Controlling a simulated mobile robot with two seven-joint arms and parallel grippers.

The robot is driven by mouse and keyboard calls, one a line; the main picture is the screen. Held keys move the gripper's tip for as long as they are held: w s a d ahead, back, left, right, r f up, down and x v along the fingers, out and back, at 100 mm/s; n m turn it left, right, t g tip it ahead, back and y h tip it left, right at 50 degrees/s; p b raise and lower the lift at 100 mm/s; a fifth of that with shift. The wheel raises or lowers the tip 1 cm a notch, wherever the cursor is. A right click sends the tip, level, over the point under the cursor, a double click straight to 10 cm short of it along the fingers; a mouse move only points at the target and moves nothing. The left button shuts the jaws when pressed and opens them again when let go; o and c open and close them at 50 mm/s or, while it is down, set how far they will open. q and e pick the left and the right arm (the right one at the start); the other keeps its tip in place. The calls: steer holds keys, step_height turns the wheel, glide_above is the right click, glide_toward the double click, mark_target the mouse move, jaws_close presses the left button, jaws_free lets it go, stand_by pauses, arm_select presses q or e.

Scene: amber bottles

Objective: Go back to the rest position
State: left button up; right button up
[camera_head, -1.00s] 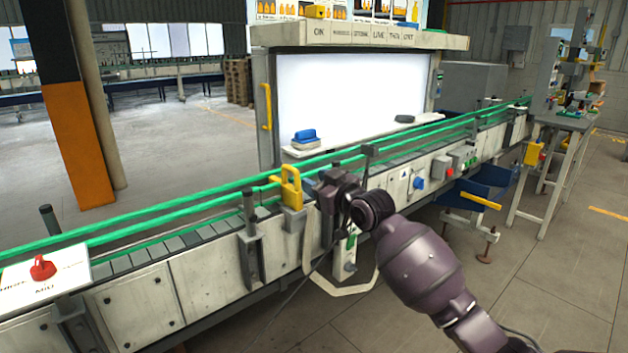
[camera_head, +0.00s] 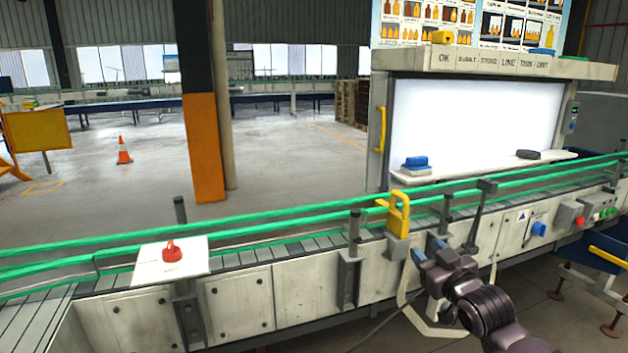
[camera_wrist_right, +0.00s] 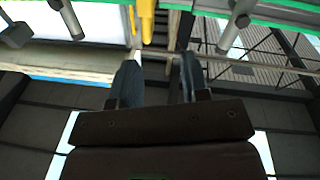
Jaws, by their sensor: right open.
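My right gripper (camera_head: 430,250) is in front of the conveyor's near side, just right of and below a yellow padlock-shaped piece (camera_head: 398,213). In the right wrist view its two fingers (camera_wrist_right: 155,85) stand apart with nothing between them. Part of the yellow piece (camera_wrist_right: 146,20) shows beyond the fingertips. I cannot tell whether the fingers touch the conveyor (camera_head: 305,291). My left gripper is in neither view. No amber bottle stands on the visible belt.
The conveyor with green guide rails (camera_head: 300,222) crosses the whole view. A red knob on a white plate (camera_head: 171,252) sits at left. Behind are a lit white panel (camera_head: 475,128), an orange and black column (camera_head: 203,150) and open floor with a traffic cone (camera_head: 124,151).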

steer(key=s+d+f+m+g+h, duration=0.1)
steer(key=s+f+m+g+h, duration=0.1)
steer(key=s+f, duration=1.4)
steer(key=s+d+f+m+g+h, duration=0.2)
steer(key=s+f+g, duration=0.3)
steer(key=s+f, duration=1.1)
steer(key=s, duration=0.5)
steer(key=shift+d+m+h, duration=0.3)
steer(key=shift+m+h, duration=0.1)
steer(key=shift+a, duration=0.1)
